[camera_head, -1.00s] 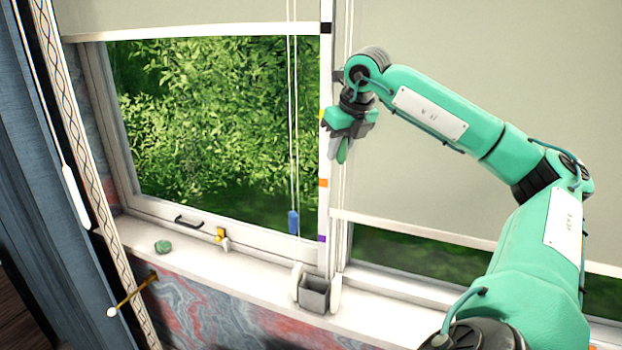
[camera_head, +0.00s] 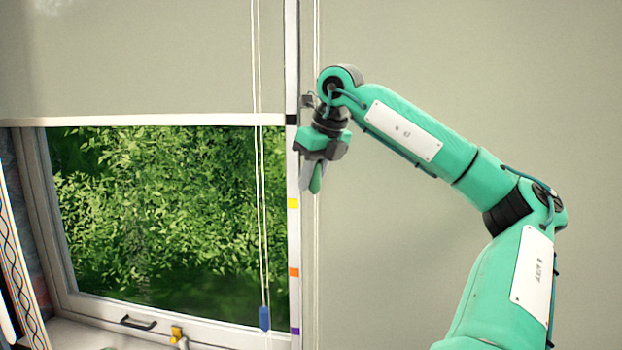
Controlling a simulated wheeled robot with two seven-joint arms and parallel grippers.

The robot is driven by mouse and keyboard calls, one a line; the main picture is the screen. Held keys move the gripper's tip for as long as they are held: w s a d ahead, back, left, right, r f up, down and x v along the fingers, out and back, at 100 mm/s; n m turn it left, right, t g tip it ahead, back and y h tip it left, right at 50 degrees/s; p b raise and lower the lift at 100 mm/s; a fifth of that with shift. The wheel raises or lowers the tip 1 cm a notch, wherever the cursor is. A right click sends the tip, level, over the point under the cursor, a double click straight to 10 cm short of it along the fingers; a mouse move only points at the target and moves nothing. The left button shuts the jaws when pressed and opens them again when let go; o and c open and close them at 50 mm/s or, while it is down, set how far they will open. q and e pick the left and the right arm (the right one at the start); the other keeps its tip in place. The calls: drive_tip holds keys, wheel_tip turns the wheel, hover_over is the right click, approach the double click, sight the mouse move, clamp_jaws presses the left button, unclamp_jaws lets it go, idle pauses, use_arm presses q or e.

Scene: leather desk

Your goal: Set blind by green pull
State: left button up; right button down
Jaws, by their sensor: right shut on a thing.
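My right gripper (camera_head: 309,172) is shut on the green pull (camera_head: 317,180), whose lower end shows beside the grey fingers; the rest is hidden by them. The pull hangs on the white cords (camera_head: 317,260) in front of the right blind (camera_head: 430,250). This beige blind fills the right side down to the picture's bottom, and its lower edge is out of view. The gripper is beside the white post (camera_head: 293,240) with coloured marks, its fingertips between the black mark (camera_head: 292,119) and the yellow mark (camera_head: 293,203). My left gripper is not in view.
The left blind (camera_head: 130,70) ends level with the black mark, with leaves visible through the window below. Its blue pull (camera_head: 265,318) hangs low on cords left of the post. An orange mark (camera_head: 294,272) is lower on the post. A dark handle (camera_head: 138,323) is on the window frame.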

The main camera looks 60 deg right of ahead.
drive_tip(key=shift+d+r, duration=0.1)
drive_tip(key=shift+r, duration=0.3)
drive_tip(key=c, duration=1.5)
unclamp_jaws()
drive_tip(key=shift+c, duration=0.2)
drive_tip(key=o, duration=0.3)
drive_tip(key=shift+f, duration=0.1)
drive_tip(key=b+v, duration=0.2)
drive_tip(key=v, duration=1.2)
drive_tip(key=shift+a, duration=0.25)
